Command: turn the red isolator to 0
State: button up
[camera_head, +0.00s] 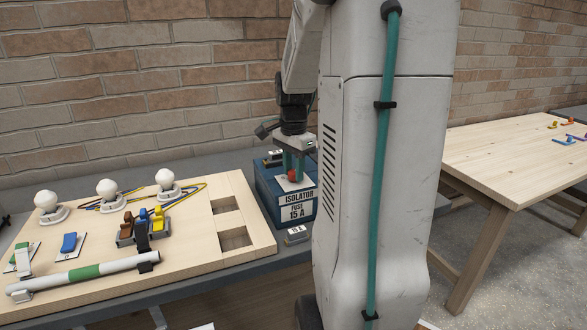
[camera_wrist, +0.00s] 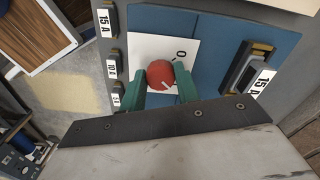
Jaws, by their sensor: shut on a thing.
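The red isolator knob (camera_wrist: 160,74) sits on a white plate (camera_wrist: 148,48) on top of the blue isolator box (camera_head: 270,196). In the wrist view a "0" mark shows on the plate above and right of the knob. A pale pointer line on the knob runs toward its lower right, not at the 0. My gripper (camera_wrist: 160,84) has its two green fingers on either side of the knob and is shut on it. In the head view the knob (camera_head: 293,175) shows small between the fingers. Other marks on the plate are hidden or too small to read.
A fuse marked 15 A (camera_wrist: 246,72) is on the box beside the plate. Loose fuse pieces (camera_head: 297,234) lie around the box. A wooden board (camera_head: 235,185) with lamps, switches and a tube stands at the left. A wooden table (camera_head: 500,150) is at the right.

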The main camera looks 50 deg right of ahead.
jog(key=n, duration=0.8)
jog(key=shift+s+n, duration=0.1)
jog(key=shift+n, duration=0.2)
jog(key=n, duration=0.4)
jog(key=shift+n, duration=0.3)
jog(key=shift+d+r+n, duration=0.1)
jog(key=shift+n, duration=1.8)
jog(key=o, duration=1)
jog(key=shift+s, duration=0.1)
jog(key=shift+c, duration=0.2)
